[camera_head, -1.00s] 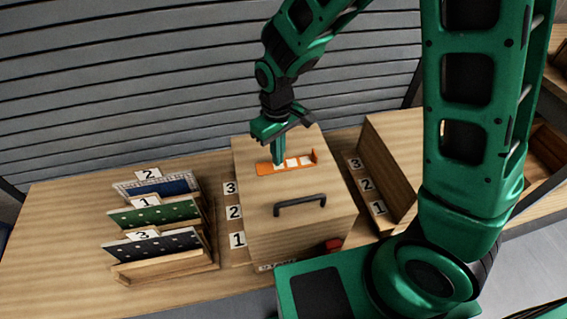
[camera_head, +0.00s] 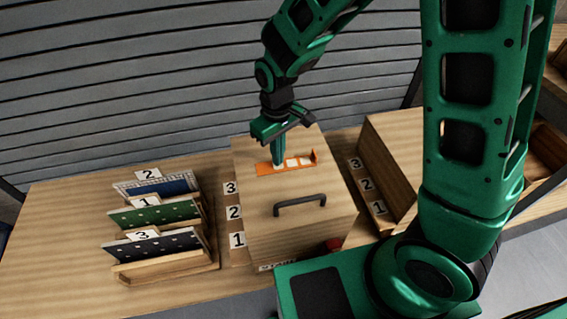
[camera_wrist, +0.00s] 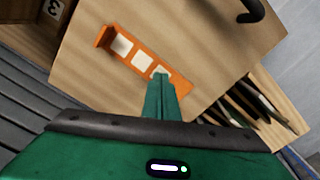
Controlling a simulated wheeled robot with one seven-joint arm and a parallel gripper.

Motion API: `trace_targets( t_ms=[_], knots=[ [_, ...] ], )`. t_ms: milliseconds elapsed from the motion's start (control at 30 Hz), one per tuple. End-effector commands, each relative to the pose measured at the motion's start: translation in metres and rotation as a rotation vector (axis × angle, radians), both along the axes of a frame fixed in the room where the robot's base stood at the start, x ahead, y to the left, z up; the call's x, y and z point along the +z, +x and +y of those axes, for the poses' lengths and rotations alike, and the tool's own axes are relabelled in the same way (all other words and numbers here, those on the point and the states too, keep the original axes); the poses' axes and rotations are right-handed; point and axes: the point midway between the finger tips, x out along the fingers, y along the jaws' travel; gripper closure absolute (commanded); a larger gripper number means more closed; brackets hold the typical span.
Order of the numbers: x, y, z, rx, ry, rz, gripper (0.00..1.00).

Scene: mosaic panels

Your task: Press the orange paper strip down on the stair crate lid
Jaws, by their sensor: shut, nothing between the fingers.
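The orange paper strip (camera_head: 265,168) with white squares lies on the wooden lid of the stair crate (camera_head: 256,195), toward its back edge. One end of the strip stands up as a small tab, at the right in the head view. It also shows in the wrist view (camera_wrist: 134,62). My gripper (camera_head: 279,163) is shut and empty, pointing down, its fingertips at the strip by one of the white squares. In the wrist view the fingertips (camera_wrist: 161,79) overlap the strip's edge near that square. I cannot tell whether they press on it.
A dark handle (camera_head: 300,204) stands on the lid in front of the strip. A rack of numbered panels (camera_head: 160,225) is at the left. A wooden box (camera_head: 395,150) stands at the right. A red block (camera_head: 334,245) is by the crate's front right.

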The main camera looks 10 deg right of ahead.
Motion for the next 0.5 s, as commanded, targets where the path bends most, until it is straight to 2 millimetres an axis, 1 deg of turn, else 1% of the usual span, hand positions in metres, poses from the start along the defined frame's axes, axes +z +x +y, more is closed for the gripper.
trace_targets(
  t_ms=[500],
  knots=[
    [-0.0055,0.0000,0.0002,0.000,0.000,0.000,1.00]
  ],
)
